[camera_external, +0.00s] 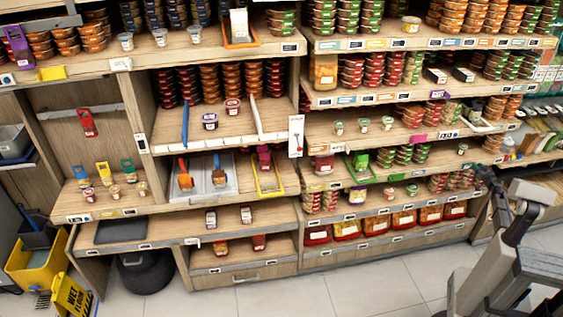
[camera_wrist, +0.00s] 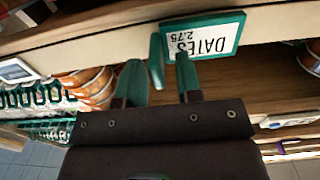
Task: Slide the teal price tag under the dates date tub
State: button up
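The teal price tag (camera_wrist: 212,38) reads "DATES 2.75" upside down in the wrist view. It sits against the pale shelf edge (camera_wrist: 95,35). In the external view my gripper (camera_external: 482,174) is small and dark by the right shelves. I cannot tell which tub is the dates tub.
Tubs with orange contents (camera_wrist: 95,85) stand at the left in the wrist view, and part of another (camera_wrist: 309,60) shows at the right edge. A white label (camera_wrist: 15,70) is on the shelf edge at left. Shelves full of stacked tubs (camera_external: 405,22) fill the external view.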

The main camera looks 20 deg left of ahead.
jog(key=shift+o, duration=0.2)
jog(key=v, duration=1)
jog(key=shift+s+d, duration=0.2)
jog(key=shift+s, duration=0.15)
